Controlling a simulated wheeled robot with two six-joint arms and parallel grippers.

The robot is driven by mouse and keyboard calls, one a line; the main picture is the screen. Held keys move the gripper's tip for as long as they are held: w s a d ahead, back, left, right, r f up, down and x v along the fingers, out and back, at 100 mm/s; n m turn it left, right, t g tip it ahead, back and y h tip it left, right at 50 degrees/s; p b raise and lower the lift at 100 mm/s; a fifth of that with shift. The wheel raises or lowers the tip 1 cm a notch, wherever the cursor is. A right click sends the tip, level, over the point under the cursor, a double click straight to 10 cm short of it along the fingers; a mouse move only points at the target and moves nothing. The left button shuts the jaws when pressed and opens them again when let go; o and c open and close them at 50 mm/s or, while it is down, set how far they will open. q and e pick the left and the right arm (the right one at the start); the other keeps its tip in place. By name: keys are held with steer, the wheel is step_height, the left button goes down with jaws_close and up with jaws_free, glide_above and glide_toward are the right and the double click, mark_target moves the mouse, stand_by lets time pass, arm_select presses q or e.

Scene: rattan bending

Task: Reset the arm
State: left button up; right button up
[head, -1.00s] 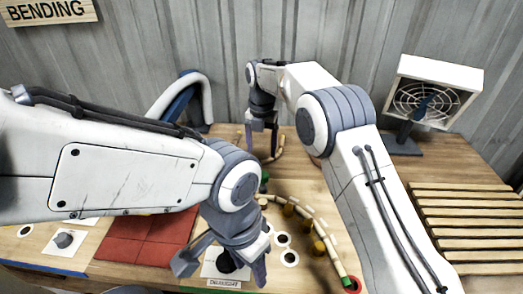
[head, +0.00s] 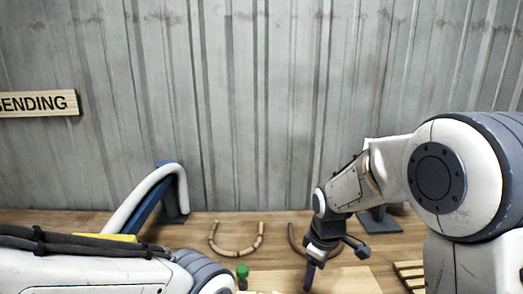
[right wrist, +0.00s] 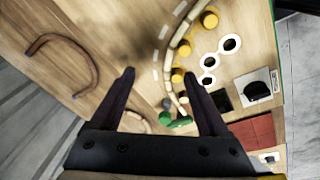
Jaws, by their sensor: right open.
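My right gripper (head: 308,278) points down over the table in the head view, at the front of a brown U-shaped rattan piece (head: 293,238). In the right wrist view its two fingers (right wrist: 157,78) are apart with nothing between them. A lighter U-shaped rattan piece (head: 237,253) lies to its left. The brown bent piece (right wrist: 62,40) shows at the upper left of the right wrist view. A jointed light rattan strip (right wrist: 168,58) curves along several yellow pegs (right wrist: 178,75). My left arm crosses the lower left of the head view; its gripper is outside the picture.
A green peg (head: 242,271) stands in front of the lighter piece. A blue and white curved stand (head: 150,200) is at the back left. Wooden slats (head: 409,270) lie at the right. A red mat (right wrist: 258,132) shows in the right wrist view. A corrugated wall (head: 250,110) closes the back.

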steer(key=s+d+f+m, duration=0.2)
steer(key=s+d+m, duration=0.3)
steer(key=s+m, duration=0.65)
steer(key=s+a+r+n+g, duration=0.1)
steer(key=s+a+r+n, duration=0.1)
steer(key=s+a+n, duration=0.2)
steer(key=s+a+r+n, duration=0.3)
steer(key=s+a+n, duration=0.1)
steer(key=s+a, duration=0.5)
steer(key=shift+s+r+g+y, duration=0.3)
steer(key=shift+s+g+y, duration=0.1)
steer(key=shift+s, duration=0.1)
steer(key=shift+a, duration=0.15)
